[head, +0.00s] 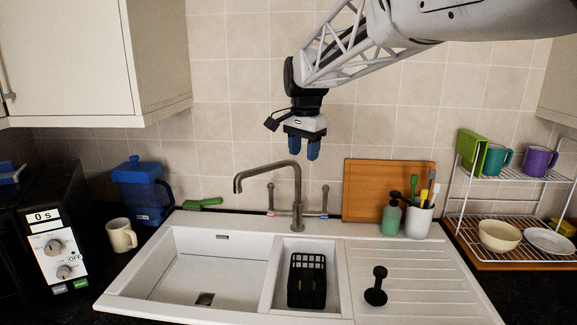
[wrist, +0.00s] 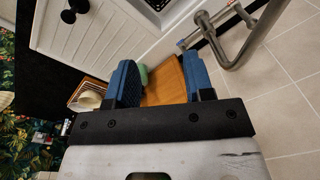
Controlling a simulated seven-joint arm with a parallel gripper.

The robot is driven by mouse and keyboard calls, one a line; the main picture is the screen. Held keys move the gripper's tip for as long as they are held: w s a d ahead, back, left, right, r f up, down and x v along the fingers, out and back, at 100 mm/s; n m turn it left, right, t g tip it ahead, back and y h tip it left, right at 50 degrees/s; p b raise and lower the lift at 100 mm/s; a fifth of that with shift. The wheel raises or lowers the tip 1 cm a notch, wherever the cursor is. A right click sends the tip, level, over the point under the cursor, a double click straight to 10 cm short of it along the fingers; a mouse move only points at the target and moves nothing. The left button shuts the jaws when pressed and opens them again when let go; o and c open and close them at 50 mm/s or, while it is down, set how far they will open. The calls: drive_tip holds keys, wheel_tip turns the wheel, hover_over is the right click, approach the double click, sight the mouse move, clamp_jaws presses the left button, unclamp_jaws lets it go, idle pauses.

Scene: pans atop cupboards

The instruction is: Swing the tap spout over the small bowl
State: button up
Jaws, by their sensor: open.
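The grey metal tap (head: 297,195) stands behind the sink, with its curved spout (head: 262,170) pointing left, toward the large sink bowl (head: 205,265). The small sink bowl (head: 270,292) is right of the large one and has a black slotted basket (head: 307,280) in it. My gripper (head: 301,153) points down with blue fingers, open and empty, and appears above the tap in the head view. In the wrist view, the tap (wrist: 238,45) is to the right of my open fingers (wrist: 160,80), with no contact visible.
A wooden board (head: 372,190), soap bottle (head: 391,215) and brush cup (head: 418,220) stand right of the tap. A black plunger-like object (head: 376,287) stands on the drainer. A dish rack (head: 515,185) is at right; a wall cupboard (head: 85,60) hangs upper left.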

drive_tip(key=m, duration=0.2)
hover_over(262, 166)
drive_tip(key=shift+w+f+g, duration=0.1)
drive_tip(key=shift+f+g, duration=0.2)
drive_tip(key=shift+f, duration=0.3)
drive_tip(key=shift+f, duration=0.15)
drive_tip(key=shift+f, duration=3.8)
drive_tip(key=shift+c, duration=0.2)
clamp_jaws()
